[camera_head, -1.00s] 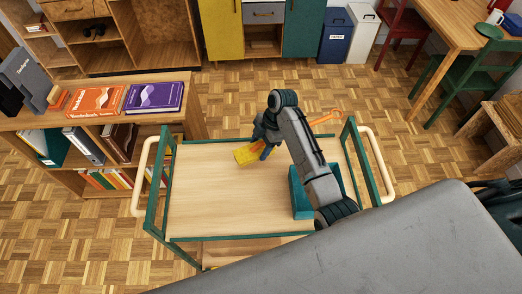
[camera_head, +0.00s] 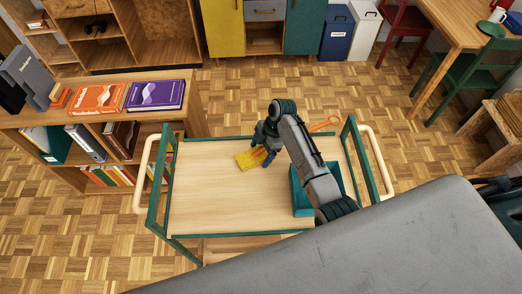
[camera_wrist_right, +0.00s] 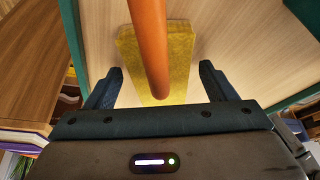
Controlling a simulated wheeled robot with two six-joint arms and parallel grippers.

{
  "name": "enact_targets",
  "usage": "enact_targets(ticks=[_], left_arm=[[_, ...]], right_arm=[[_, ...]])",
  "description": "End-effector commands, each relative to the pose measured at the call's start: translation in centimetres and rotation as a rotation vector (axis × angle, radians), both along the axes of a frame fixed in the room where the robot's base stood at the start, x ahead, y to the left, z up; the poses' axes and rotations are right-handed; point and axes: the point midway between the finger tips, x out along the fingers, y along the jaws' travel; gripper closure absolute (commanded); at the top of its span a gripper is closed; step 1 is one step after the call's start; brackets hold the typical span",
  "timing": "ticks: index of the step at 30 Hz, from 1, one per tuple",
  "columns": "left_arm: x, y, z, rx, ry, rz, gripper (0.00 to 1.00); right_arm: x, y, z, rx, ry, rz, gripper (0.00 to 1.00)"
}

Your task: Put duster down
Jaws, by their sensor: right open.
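The duster has a yellow head (camera_head: 249,159) and an orange handle. It lies on the light wood top of the trolley (camera_head: 215,205), toward the back. My right gripper (camera_head: 263,152) is over the duster with its fingers spread. In the right wrist view the orange handle (camera_wrist_right: 149,45) runs between the two open fingers (camera_wrist_right: 160,85), apart from both. The yellow head (camera_wrist_right: 181,60) shows beneath the handle. An orange loop (camera_head: 332,121) shows beyond my arm and looks like the handle's end. My left gripper is not in view.
A teal box (camera_head: 301,196) stands on the trolley's right side, partly under my right arm. Green end frames with pale handles (camera_head: 377,165) bound the trolley. A low bookshelf (camera_head: 60,117) with books stands at left. The trolley top's left and front are clear.

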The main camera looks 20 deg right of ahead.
Motion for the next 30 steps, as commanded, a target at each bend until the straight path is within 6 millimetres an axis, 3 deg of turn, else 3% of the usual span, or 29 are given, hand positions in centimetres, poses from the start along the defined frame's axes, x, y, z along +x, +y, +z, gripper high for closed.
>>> enact_targets(ticks=[7,21,30], left_arm=[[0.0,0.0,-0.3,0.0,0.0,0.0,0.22],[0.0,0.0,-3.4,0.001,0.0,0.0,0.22],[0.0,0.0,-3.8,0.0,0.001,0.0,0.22]], right_arm=[[0.1,-0.4,0.9,0.0,-0.002,-0.001,0.22],[0.6,-3.9,9.4,-0.002,-0.004,-0.001,0.22],[0.6,-4.5,11.4,0.0,0.0,0.0,0.22]])
